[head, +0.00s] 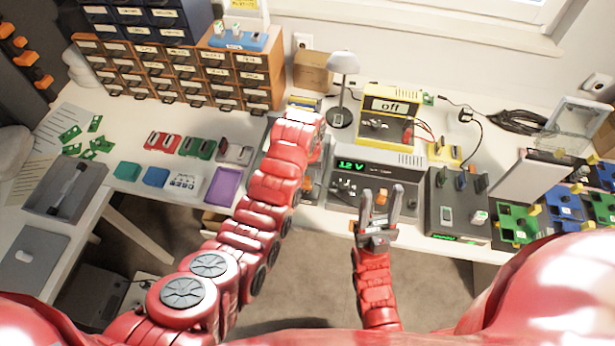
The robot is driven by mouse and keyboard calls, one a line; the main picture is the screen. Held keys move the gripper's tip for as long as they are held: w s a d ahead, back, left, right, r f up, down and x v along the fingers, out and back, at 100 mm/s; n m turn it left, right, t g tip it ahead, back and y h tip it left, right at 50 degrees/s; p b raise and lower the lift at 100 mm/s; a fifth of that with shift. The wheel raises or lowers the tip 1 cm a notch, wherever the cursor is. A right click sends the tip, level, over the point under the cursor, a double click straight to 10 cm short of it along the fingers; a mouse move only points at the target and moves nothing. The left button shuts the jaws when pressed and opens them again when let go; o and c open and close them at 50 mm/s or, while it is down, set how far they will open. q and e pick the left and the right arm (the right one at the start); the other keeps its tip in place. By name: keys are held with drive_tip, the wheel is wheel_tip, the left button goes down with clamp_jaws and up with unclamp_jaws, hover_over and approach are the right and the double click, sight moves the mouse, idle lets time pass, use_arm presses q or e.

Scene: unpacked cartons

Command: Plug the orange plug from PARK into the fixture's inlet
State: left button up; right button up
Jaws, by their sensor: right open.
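A small orange piece (381,197), which may be the orange plug, shows between the fingers of my right gripper (380,208). I cannot tell whether it is within the jaws or behind them. The right gripper is open and points up, in front of the grey unit (345,172) with a green "12 V" display. A dark grey box (452,212) with connectors on top stands right of it; I cannot tell which is the fixture. The PARK label and the inlet are not readable. My left arm reaches over the bench; its gripper (305,108) is mostly hidden and its jaws are unclear.
A yellow tester (388,120) reading "off" and a lamp (342,65) stand behind the grey unit. Drawer cabinets (180,70) fill the back left. Coloured trays and modules (228,185) lie left of my left arm. Green and blue fixtures (517,222) stand at right.

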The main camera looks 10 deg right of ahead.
sight(308, 177)
use_arm(q)
drive_tip(key=o, duration=0.5)
drive_tip(key=shift+r, duration=0.3)
wheel_tip(308, 177, up, 2)
drive_tip(key=shift+r+b, duration=0.1)
drive_tip(key=shift+b, duration=0.6)
wheel_tip(308, 177, up, 3)
drive_tip(key=shift+w+r+p, duration=0.1)
drive_tip(key=shift+p, duration=0.8)
drive_tip(key=shift+r+p, duration=4.45)
drive_tip(key=shift+r, duration=1.25)
